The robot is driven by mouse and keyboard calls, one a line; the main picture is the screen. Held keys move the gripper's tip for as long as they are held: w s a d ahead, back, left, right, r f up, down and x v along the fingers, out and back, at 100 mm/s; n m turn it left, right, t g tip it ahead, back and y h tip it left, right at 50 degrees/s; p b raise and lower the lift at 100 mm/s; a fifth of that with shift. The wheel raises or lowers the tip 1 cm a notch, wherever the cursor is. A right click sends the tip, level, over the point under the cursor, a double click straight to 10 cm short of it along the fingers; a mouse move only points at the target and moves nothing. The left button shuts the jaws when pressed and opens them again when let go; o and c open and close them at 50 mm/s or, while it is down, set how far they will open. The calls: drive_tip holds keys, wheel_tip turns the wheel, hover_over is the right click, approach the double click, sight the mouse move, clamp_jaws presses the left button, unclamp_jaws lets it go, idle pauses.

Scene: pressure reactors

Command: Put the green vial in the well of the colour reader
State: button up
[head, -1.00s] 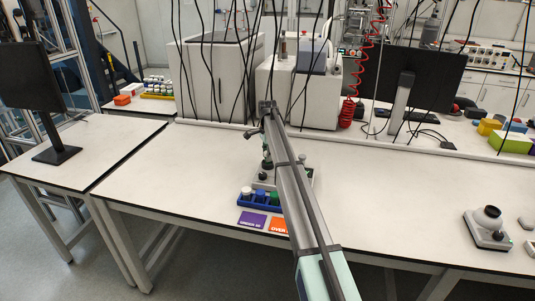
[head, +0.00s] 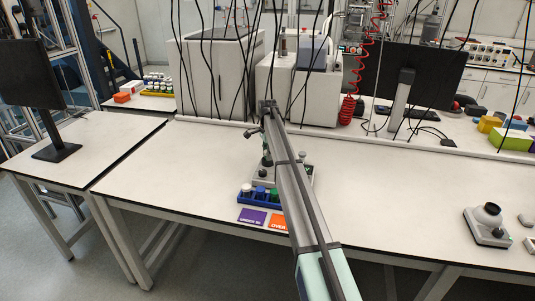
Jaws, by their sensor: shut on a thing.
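A blue rack (head: 259,201) stands near the front edge of the bench, partly behind my arm. It shows a white top (head: 247,189), a blue top (head: 261,191) and a green top (head: 274,194); I cannot tell whether the green one is the task's vial. A pale device (head: 259,181) with dark round parts stands just behind the rack, mostly covered by my arm. It may be the colour reader; its well cannot be made out. My gripper (head: 266,160) is a small dark shape above this device. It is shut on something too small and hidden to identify.
A purple card (head: 252,216) and an orange card (head: 279,224) lie in front of the rack. Another pale device with a dark round top (head: 487,224) stands far right. The bench is clear between it and my arm, and also to the left of the rack.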

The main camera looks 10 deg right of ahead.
drive_tip(key=shift+f, duration=0.15)
drive_tip(key=o, duration=1.7)
drive_tip(key=shift+c, duration=0.2)
drive_tip(key=shift+r+p, duration=1.5)
drive_tip(key=shift+r, duration=2.05)
